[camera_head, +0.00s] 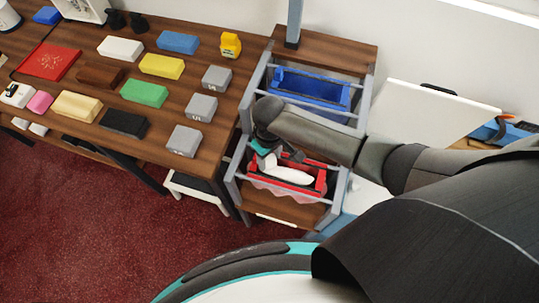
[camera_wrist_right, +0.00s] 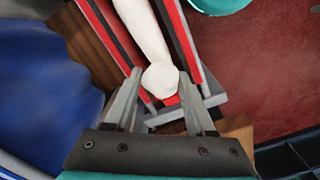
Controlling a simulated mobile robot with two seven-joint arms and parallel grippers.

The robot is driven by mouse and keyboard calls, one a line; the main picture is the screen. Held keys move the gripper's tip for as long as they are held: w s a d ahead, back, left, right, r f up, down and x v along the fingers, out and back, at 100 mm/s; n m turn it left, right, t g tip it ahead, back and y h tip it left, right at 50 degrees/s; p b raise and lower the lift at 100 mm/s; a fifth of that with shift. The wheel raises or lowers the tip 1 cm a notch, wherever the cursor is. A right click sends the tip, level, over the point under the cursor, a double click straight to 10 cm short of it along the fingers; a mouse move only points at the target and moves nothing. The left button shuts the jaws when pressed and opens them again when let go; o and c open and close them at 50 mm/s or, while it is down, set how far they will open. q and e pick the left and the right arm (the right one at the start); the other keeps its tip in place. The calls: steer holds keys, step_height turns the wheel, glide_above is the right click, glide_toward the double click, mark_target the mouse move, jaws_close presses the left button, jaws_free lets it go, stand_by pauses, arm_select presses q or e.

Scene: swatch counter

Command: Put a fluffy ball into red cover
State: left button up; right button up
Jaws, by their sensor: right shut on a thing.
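The red cover (camera_head: 318,186) is an open red-edged holder in the lower part of the grey rack, with a pale translucent skirt around it. It also shows in the wrist view (camera_wrist_right: 181,42). A white, smooth, elongated object with a rounded end (camera_head: 291,175) lies along the red cover's opening; it also shows in the wrist view (camera_wrist_right: 146,32). My right gripper (camera_wrist_right: 159,92) is shut on the rounded end of this white object, over the red cover. In the head view the right gripper (camera_head: 274,151) is partly hidden by its own arm. No separate fluffy ball is clear. My left gripper is out of view.
A blue holder (camera_head: 310,90) sits behind the red one in the rack (camera_head: 238,190). A wooden table (camera_head: 205,85) at left carries several coloured blocks. A white board (camera_head: 425,115) stands to the right. Red carpet (camera_head: 90,230) lies open at lower left.

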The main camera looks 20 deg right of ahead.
steer(key=shift+f, duration=0.1)
steer(key=o, duration=0.8)
steer(key=shift+o, duration=0.5)
steer(key=shift+o, duration=0.5)
step_height(320, 180, up, 6)
steer(key=p, duration=0.7)
